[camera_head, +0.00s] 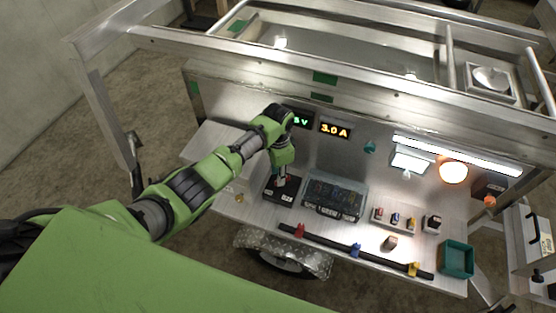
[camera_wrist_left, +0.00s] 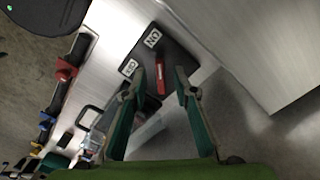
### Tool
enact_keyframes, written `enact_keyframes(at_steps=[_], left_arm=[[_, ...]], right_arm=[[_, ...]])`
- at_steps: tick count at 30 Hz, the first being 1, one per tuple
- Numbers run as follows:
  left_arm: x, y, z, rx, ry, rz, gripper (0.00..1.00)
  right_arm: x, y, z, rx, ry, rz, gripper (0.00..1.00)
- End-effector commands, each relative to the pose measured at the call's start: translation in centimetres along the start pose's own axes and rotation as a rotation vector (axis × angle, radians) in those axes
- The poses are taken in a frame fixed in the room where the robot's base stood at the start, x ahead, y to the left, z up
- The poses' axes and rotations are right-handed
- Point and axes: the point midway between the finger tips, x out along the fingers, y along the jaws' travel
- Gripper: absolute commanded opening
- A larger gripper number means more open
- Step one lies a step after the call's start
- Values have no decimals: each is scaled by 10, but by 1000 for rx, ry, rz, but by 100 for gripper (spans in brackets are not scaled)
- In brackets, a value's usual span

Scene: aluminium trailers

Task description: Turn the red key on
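The red key (camera_wrist_left: 160,79) stands on a black switch box (camera_wrist_left: 178,52) with white ON and OFF labels. The key's long side points between the labels, nearer to ON in the picture. My left gripper (camera_wrist_left: 160,73) is open, with one finger on each side of the key and a visible gap to both. In the head view my left gripper (camera_head: 281,180) points down over the black box (camera_head: 290,190) and mostly hides the key. My right gripper is not in view.
A clear-lidded case (camera_head: 335,197) stands right of the box. A black rail (camera_head: 330,241) with red, blue and yellow pieces runs along the front edge. A teal bin (camera_head: 456,258) is at the far right. Displays (camera_head: 335,129) are on the back panel.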

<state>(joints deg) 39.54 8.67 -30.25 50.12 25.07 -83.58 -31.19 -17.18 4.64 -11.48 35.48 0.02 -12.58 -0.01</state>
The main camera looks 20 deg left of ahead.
Motion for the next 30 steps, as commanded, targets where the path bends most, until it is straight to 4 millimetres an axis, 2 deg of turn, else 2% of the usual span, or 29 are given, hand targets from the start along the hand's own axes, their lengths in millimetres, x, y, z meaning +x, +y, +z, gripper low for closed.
enact_keyframes(at_steps=[6,12,18,30], left_arm=[[-47,-1,-1,1,4,-4,26],[-80,-1,-1,0,3,-2,26],[-92,0,0,0,0,-1,26],[-92,-1,0,0,1,-1,26]], right_arm=[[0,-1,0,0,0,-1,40],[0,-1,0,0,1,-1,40],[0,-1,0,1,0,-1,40],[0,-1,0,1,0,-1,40]])
